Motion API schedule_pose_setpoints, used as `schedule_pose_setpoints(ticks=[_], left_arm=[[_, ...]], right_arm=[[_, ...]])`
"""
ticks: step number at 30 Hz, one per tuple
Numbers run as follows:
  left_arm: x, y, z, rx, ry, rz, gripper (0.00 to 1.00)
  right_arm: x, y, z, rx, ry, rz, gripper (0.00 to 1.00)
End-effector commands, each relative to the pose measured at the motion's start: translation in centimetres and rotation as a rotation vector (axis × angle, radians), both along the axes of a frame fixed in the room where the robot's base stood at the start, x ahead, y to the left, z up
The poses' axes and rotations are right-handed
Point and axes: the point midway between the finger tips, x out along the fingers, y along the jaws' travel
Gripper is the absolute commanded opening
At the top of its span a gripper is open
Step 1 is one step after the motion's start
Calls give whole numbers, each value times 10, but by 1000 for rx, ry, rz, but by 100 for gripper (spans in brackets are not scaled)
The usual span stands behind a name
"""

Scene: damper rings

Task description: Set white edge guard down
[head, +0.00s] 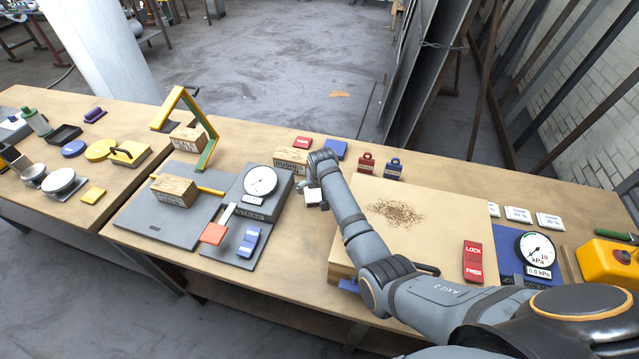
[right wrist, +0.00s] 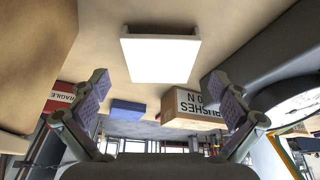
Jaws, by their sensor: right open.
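The white edge guard (right wrist: 160,56) lies on the wooden table top in the right wrist view, its pale face fully visible. It also shows in the head view as a small white piece (head: 313,198) just below my right gripper (head: 305,184). In the right wrist view the two fingers of my right gripper (right wrist: 160,92) stand wide apart with nothing between them. The guard appears beyond the fingertips, apart from them. In the head view the hand and forearm hide part of the area around the guard. My left gripper is not in view.
A cardboard box (head: 291,160) marked BRUSHES stands close to the hand, with a red block (head: 302,142) and a blue block (head: 336,149) behind it. A gauge panel (head: 241,222) is left; a large wooden box (head: 430,222) with shavings is right.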

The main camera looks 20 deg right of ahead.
Motion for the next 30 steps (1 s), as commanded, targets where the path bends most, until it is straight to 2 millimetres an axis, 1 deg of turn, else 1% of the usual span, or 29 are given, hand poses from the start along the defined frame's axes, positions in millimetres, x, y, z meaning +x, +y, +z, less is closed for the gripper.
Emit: schedule_pose_setpoints(ticks=[1,6,9,12,16,27,28,30], left_arm=[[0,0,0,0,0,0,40],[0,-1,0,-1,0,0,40],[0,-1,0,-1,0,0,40],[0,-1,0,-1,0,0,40],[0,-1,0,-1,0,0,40],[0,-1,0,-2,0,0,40],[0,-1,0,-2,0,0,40],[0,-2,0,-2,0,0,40]], right_arm=[[-3,2,12,1,-6,0,100],[-19,4,48,1,-4,0,100],[-24,6,64,1,-4,1,100],[-29,6,72,1,-2,0,100],[-31,6,77,1,0,0,100],[-30,6,76,0,-1,0,100],[-30,6,76,0,-1,0,97],[-30,6,76,0,-1,0,88]])
